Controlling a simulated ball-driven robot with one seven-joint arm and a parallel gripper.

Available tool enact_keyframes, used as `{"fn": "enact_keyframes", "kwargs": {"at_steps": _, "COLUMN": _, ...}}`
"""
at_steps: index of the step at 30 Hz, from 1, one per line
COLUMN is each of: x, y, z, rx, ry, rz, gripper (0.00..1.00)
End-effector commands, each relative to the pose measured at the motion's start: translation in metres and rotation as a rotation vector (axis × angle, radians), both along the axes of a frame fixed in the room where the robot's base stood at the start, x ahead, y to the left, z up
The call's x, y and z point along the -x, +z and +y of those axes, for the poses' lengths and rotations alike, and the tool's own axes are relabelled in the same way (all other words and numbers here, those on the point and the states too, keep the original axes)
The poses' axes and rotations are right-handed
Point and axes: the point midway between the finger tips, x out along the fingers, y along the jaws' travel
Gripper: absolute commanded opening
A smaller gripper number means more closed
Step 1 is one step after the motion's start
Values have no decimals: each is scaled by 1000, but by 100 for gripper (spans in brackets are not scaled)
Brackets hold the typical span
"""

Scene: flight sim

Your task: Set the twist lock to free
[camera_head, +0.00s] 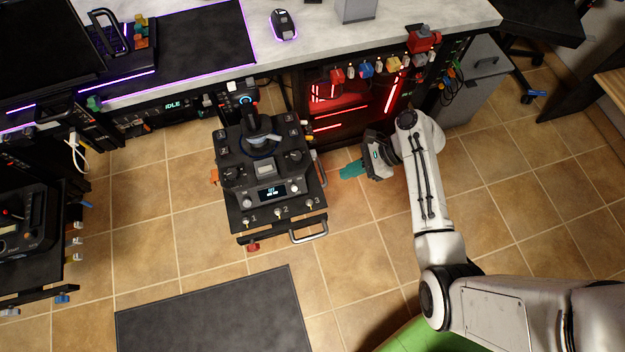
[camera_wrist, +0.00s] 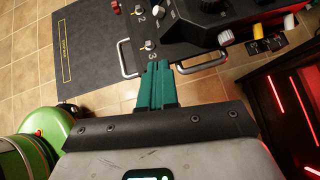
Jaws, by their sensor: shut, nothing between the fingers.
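The black control console (camera_head: 240,205) stands left of my gripper. A joystick (camera_head: 262,125) rises from its top, with a blue ring (camera_head: 258,148) around the stick's base. I cannot tell which part is the twist lock, or its setting. The console front carries a small lit display (camera_head: 271,193), knobs and toggles numbered 1 to 3. My gripper (camera_head: 342,172), with teal fingers, is shut and empty, to the right of the console and apart from it. In the wrist view the shut fingers (camera_wrist: 157,82) point toward the console's edge near toggle 3 (camera_wrist: 150,45).
A metal handle (camera_head: 309,232) sticks out at the console's front right. A red-lit cabinet (camera_head: 345,100) under the desk (camera_head: 220,62) stands behind my gripper, with colored plugs along its top. A dark mat (camera_head: 215,315) lies in front. Tiled floor between console and arm is clear.

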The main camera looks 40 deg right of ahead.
Motion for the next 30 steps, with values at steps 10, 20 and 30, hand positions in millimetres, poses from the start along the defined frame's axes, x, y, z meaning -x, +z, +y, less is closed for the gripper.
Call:
{"fn": "enact_keyframes", "kwargs": {"at_steps": 10, "x": -7, "y": -14, "z": 3, "rx": -55, "ry": -36, "rz": -38, "gripper": 0}}
{"fn": "enact_keyframes", "kwargs": {"at_steps": 20, "x": -32, "y": -53, "z": 48, "rx": -52, "ry": -34, "rz": -38, "gripper": 0}}
{"fn": "enact_keyframes", "kwargs": {"at_steps": 30, "x": -53, "y": -56, "z": 87, "rx": -52, "ry": -35, "rz": -38, "gripper": 0}}
